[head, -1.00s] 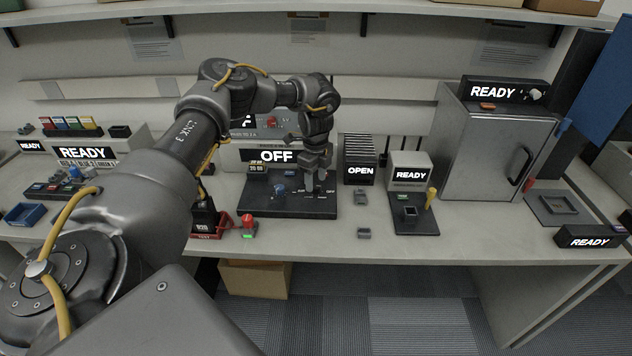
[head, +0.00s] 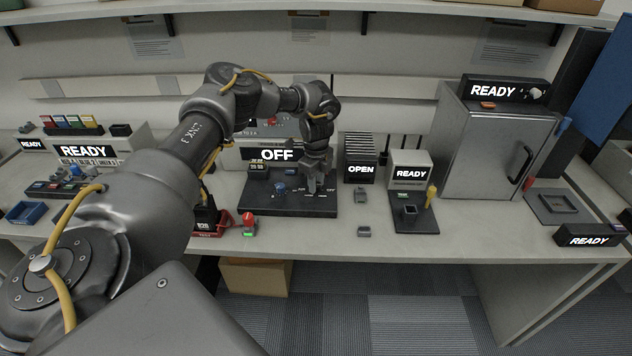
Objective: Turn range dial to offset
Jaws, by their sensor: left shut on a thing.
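A dark control board (head: 262,205) lies flat on the bench, with a blue knob (head: 279,188) on its left part and small white markings on its right part. Behind it a display (head: 277,155) reads OFF. My left gripper (head: 316,188) points down over the right part of the board. It is shut on the range dial, which is mostly hidden by the fingers. The dial's exact pointing and the small markings are too small to read. My right gripper is not in view.
A red-capped button (head: 248,224) stands left of the board's front edge. A grey cabinet (head: 490,145) is farther right. The bench front is mostly clear.

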